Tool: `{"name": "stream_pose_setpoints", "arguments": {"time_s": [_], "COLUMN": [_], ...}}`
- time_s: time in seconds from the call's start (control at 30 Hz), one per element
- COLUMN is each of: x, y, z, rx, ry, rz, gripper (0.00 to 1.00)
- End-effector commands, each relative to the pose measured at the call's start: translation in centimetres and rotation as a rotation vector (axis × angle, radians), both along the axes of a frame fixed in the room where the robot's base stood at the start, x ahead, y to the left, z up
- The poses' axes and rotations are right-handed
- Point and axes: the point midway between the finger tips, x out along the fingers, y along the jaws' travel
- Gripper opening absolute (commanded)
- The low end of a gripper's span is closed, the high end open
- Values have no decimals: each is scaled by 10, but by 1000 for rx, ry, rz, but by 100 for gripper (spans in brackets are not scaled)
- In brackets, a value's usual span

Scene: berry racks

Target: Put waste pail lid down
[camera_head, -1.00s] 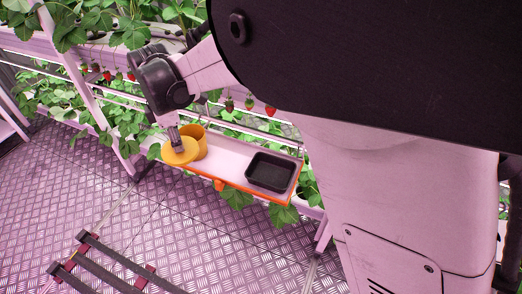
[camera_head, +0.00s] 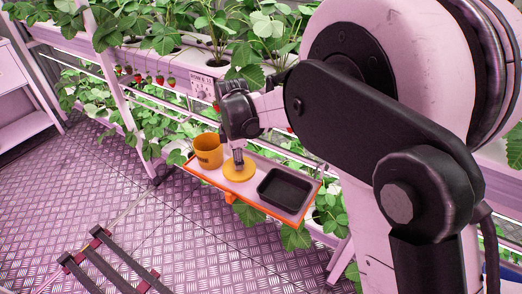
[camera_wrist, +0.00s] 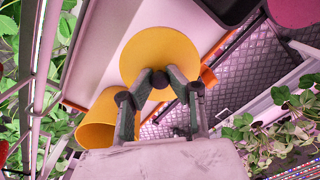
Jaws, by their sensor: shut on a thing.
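The waste pail lid (camera_head: 246,172) is a round yellow-orange disc at the middle of the shelf, between the pail and the black tray. It also shows in the wrist view (camera_wrist: 158,42). My gripper (camera_head: 239,160) is above it, pointing down, with its fingers (camera_wrist: 160,80) closed on the knob at the lid's centre. The lid is at or just above the shelf surface; I cannot tell if it touches. The orange waste pail (camera_head: 208,152) stands upright and open at the shelf's left end. It shows at lower left in the wrist view (camera_wrist: 97,125).
The pale shelf (camera_head: 222,185) has an orange rim. A black tray (camera_head: 284,190) sits on its right part. Strawberry racks with leaves and red berries (camera_head: 160,79) stand behind. The metal plate floor (camera_head: 90,180) is open in front, with rails (camera_head: 105,262) at lower left.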

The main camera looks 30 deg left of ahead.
Motion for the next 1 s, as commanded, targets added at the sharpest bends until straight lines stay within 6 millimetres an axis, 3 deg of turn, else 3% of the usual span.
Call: {"name": "stream_pose_setpoints", "arguments": {"time_s": [0.27,0.53,0.93,0.97,1.0], "x": [12,12,11,11,11], "y": [-3,-3,-3,-3,-3], "z": [-14,-46,-52,-52,-51], "rx": [0,0,0,0,0], "ry": [0,0,0,0,0], "rz": [0,0,0,0,0], "gripper": [0,0,0,15,20]}}
